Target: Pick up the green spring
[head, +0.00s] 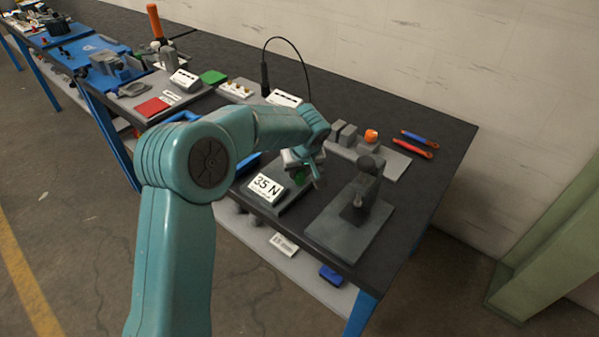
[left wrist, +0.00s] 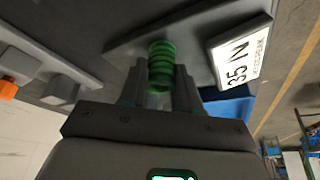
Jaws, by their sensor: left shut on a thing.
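The green spring (left wrist: 161,66) stands between the two fingers of my left gripper (left wrist: 160,88) in the left wrist view. The fingers are shut on its sides. In the head view my left gripper (head: 308,172) is over the grey plate with the 35 N sign (head: 266,187), and a bit of the green spring (head: 300,174) shows beside the fingers. I cannot tell whether the spring touches the plate. The sign also shows in the left wrist view (left wrist: 239,56). My right gripper is not in view.
A grey press-like fixture (head: 362,190) stands on a plate right of the gripper. Grey blocks (head: 343,133) and an orange knob (head: 371,135) are behind, with red (head: 413,149) and blue (head: 419,138) tools at the right. A blue tray is partly hidden behind my arm.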

